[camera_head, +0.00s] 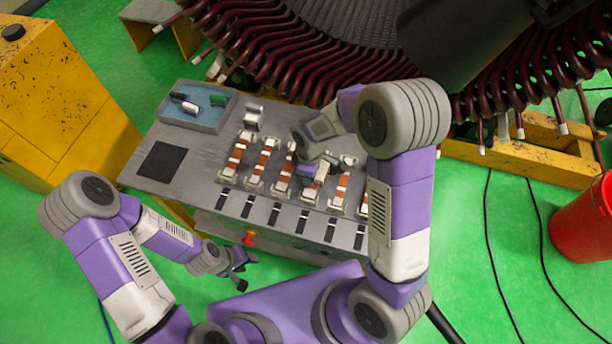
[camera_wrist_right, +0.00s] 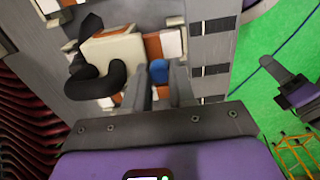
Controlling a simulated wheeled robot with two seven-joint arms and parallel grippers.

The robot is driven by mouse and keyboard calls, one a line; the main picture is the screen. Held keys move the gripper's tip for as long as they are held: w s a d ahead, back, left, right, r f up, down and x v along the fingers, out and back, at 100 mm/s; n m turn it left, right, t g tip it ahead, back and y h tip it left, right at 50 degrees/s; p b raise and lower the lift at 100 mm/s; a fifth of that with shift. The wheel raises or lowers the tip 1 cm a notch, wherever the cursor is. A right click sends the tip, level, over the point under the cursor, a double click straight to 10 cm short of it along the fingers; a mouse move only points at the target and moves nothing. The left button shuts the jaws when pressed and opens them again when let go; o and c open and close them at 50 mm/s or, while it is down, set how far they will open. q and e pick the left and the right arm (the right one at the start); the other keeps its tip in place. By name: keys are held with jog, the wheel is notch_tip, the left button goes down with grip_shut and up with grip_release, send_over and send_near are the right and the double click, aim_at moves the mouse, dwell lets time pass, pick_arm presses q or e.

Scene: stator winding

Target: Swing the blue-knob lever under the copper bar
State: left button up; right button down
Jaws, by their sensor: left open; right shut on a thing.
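In the right wrist view the blue knob (camera_wrist_right: 157,70) of the lever sits between the two fingers of my right gripper (camera_wrist_right: 159,88), which is shut on it. A cream block (camera_wrist_right: 112,55) with a black hooked part lies beside it, and a copper-coloured bar (camera_wrist_right: 153,46) with white parts shows next to the knob. In the head view my right gripper (camera_head: 318,178) is down among the row of copper bars (camera_head: 283,172) on the grey bench (camera_head: 190,185); the lever there is too small and covered to make out. My left gripper (camera_head: 240,270) is open and empty in front of the bench.
A blue tray (camera_head: 168,113) with small black and white items stands at the bench's back left, near a black square pad (camera_head: 161,162). A red knob (camera_head: 249,239) is on the bench front. The large coil stator (camera_head: 300,50) rises behind. A red bucket (camera_head: 582,220) stands right.

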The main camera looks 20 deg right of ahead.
jog(key=shift+w+d+n, duration=0.1)
jog(key=shift+d+n, duration=0.25)
jog(key=shift+n, duration=0.6)
jog(key=shift+w+d+n, duration=0.1)
jog(key=shift+d+n, duration=0.2)
jog(key=shift+n, duration=0.65)
jog(key=c, duration=0.9)
grip_release()
